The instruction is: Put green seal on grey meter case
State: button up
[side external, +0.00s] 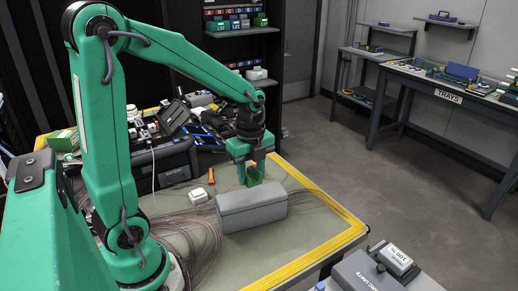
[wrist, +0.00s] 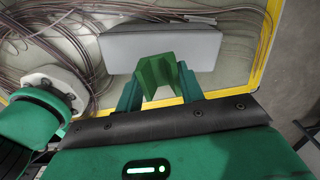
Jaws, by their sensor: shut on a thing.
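The grey meter case (side external: 252,208) is a long closed box on the work table, right of its middle. In the wrist view the case (wrist: 120,48) lies just beyond my fingertips. My gripper (side external: 250,174) points down above the back of the case in the side view. It is shut on the green seal (wrist: 159,78), a small angular green block between the two fingers (wrist: 158,90). The seal (side external: 253,175) appears close to the case's top; I cannot tell whether they touch.
The table has a yellow striped edge (side external: 310,262). Thin brown cables (side external: 190,228) lie around the case. A small white block (side external: 198,196) and an orange item (side external: 211,175) sit to its left. A black splicer case (side external: 165,160) stands behind on the left.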

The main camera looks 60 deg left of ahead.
aim_at(251, 185)
jog(key=shift+f, duration=2)
jog(key=shift+f, duration=0.1)
jog(key=o, duration=1)
notch_tip(251, 185, up, 12)
